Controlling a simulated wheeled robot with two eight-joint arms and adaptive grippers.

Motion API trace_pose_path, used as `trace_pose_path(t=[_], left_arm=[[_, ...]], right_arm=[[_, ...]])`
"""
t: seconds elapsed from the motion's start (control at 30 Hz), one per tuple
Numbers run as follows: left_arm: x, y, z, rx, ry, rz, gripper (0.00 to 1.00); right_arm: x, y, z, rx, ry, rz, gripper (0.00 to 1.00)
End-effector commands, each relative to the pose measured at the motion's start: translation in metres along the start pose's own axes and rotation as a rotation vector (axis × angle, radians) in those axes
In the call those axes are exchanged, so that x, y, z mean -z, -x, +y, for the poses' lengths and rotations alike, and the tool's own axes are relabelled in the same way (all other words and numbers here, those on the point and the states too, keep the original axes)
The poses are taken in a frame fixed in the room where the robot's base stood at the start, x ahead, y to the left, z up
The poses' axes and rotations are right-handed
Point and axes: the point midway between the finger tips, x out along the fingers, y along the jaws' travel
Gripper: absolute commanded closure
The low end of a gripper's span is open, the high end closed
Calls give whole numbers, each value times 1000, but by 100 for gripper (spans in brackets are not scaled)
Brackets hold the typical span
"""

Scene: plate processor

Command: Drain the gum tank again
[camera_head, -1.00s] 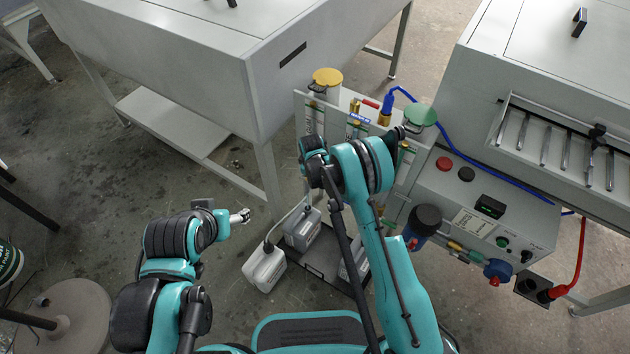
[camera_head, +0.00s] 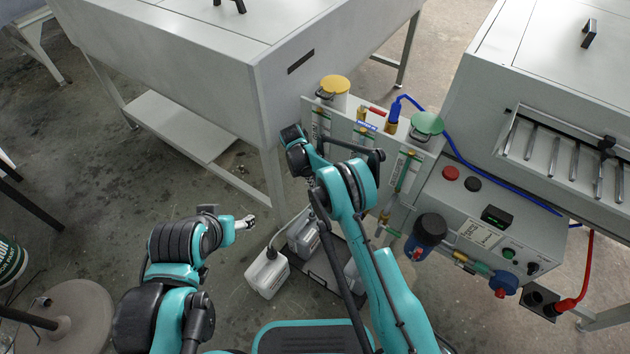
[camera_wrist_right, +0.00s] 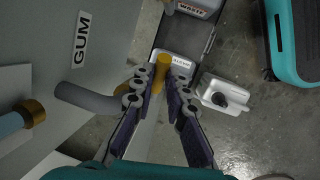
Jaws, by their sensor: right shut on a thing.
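My right gripper (camera_wrist_right: 161,88) is shut on a yellow-brass handle (camera_wrist_right: 162,68), which shows between its fingertips in the right wrist view. The grey panel (camera_wrist_right: 115,35) beside it bears a GUM label (camera_wrist_right: 81,38). A grey pipe (camera_wrist_right: 88,100) sticks out of this panel, left of the fingers.
White canisters (camera_head: 267,273) and (camera_head: 303,236) stand on and beside a dark floor tray (camera_head: 325,278). Yellow (camera_head: 334,84) and green (camera_head: 427,123) lids top the unit. A control box (camera_head: 485,225) and blue hose (camera_head: 480,175) are at right.

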Motion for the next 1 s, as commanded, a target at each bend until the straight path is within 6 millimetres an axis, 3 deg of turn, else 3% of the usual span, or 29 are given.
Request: trace_pose_path(t=[0.07, 0.1, 0.17, 0.57, 1.0], left_arm=[[0, 0, 0, 0, 0, 0, 32], [0, 0, 0, 0, 0, 0, 32], [0, 0, 0, 0, 0, 0, 32], [0, 0, 0, 0, 0, 0, 32], [0, 0, 0, 0, 0, 0, 32]], right_arm=[[0, 0, 0, 0, 0, 1, 100], [0, 0, 0, 0, 0, 1, 78], [0, 0, 0, 0, 0, 1, 65], [0, 8, 0, 0, 1, 1, 65], [0, 95, 0, 0, 1, 2, 65]])
